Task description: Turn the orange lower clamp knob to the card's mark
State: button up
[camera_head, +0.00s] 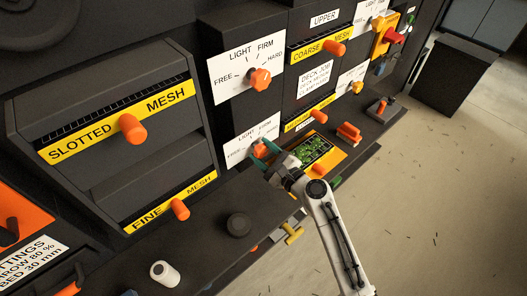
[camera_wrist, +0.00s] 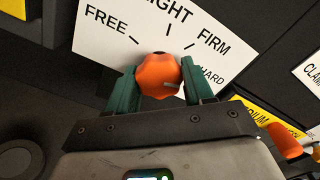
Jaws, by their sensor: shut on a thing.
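The orange lower clamp knob (camera_wrist: 157,74) sits on a white dial plate (camera_wrist: 104,36) marked FREE, LIGHT, FIRM and HARD. My gripper (camera_wrist: 160,83) is shut on it, with one green finger at each side.
The upper clamp knob (camera_head: 260,79) is on its own dial above. Orange-handled drawers, SLOTTED MESH (camera_head: 132,128) and FINE MESH (camera_head: 180,208), are at left. A tray of green bits (camera_head: 316,150) lies right of my gripper. A dark puck (camera_head: 238,225) and white cylinder (camera_head: 164,273) stand on the ledge.

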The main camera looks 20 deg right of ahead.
jog(key=shift+d+f, duration=0.2)
jog(key=shift+d, duration=0.1)
jog(key=o, duration=0.8)
jog(key=shift+o, duration=1)
jog(key=shift+a, duration=0.1)
jog(key=b+v, duration=0.2)
jog(key=v, duration=0.8)
jog(key=shift+s, duration=0.4)
